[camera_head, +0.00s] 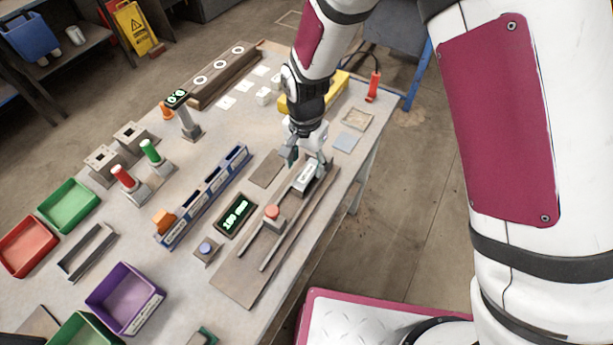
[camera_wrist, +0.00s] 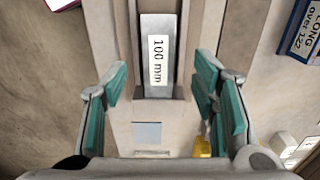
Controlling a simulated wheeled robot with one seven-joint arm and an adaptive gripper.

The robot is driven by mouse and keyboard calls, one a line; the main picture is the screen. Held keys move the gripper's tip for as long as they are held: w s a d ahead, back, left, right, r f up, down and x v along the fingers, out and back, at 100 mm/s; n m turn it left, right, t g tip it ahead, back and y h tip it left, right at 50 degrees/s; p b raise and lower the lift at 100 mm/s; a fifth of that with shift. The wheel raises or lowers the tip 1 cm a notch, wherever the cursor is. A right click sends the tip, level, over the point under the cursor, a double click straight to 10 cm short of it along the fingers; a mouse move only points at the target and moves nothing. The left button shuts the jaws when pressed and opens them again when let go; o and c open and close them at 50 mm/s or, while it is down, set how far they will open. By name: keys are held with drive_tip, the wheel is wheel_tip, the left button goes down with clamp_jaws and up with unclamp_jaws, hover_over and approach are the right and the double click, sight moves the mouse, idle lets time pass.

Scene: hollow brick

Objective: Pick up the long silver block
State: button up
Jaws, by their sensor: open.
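The long silver block (camera_wrist: 157,84) has a white "100 mm" label and shows between my gripper's fingers in the wrist view. It lies in a channel of a grey-brown fixture (camera_head: 237,287), near the far end, and shows in the head view (camera_head: 303,181). My gripper (camera_wrist: 161,74) has teal finger pads, spread wide on either side of the block with a gap on both sides. In the head view my gripper (camera_head: 306,160) is right over the block's far part and hides some of it. I cannot tell its exact height above the block.
A red button (camera_head: 272,212) sits on the fixture. A green-lit display (camera_head: 235,214) and a blue divided rack (camera_head: 206,193) stand to its left. Purple (camera_head: 128,297), red (camera_head: 29,246) and green (camera_head: 68,205) bins are farther left. The table's right edge is close to the fixture.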

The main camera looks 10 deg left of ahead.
sight(307, 173)
wheel_tip(307, 173, down, 4)
drive_tip(key=shift+w+d+p, duration=0.1)
drive_tip(key=shift+p, duration=0.2)
clamp_jaws()
